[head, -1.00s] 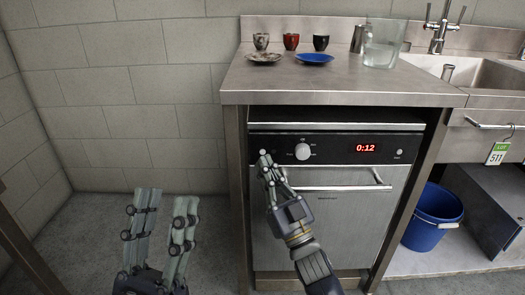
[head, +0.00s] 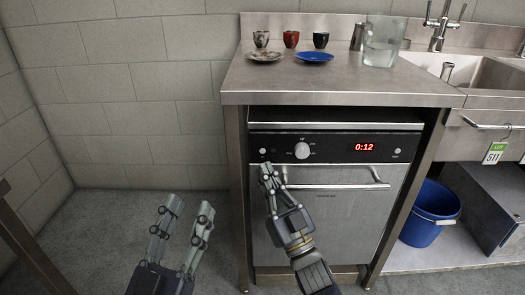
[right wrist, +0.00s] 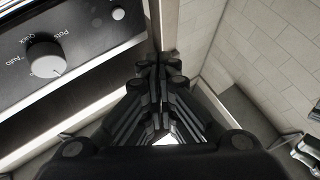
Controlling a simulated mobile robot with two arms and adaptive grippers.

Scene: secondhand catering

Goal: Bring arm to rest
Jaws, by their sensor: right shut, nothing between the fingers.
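My right gripper (head: 266,168) is shut and empty in front of the dishwasher (head: 335,225), just below the left end of its black control panel (head: 340,148). In the right wrist view its fingers (right wrist: 160,65) are together, with the panel's knob (right wrist: 45,55) and a round button at the left. My left gripper (head: 188,212) is at the lower left of the head view, over the floor. Its fingers are spread apart with nothing between them. The panel display reads 0:12 in red.
The steel counter (head: 330,80) holds three cups, two saucers, a metal cup and a clear pitcher (head: 382,42). A sink (head: 470,75) is at the right. A blue bucket (head: 430,215) stands on the low shelf below it. The floor left of the dishwasher is clear.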

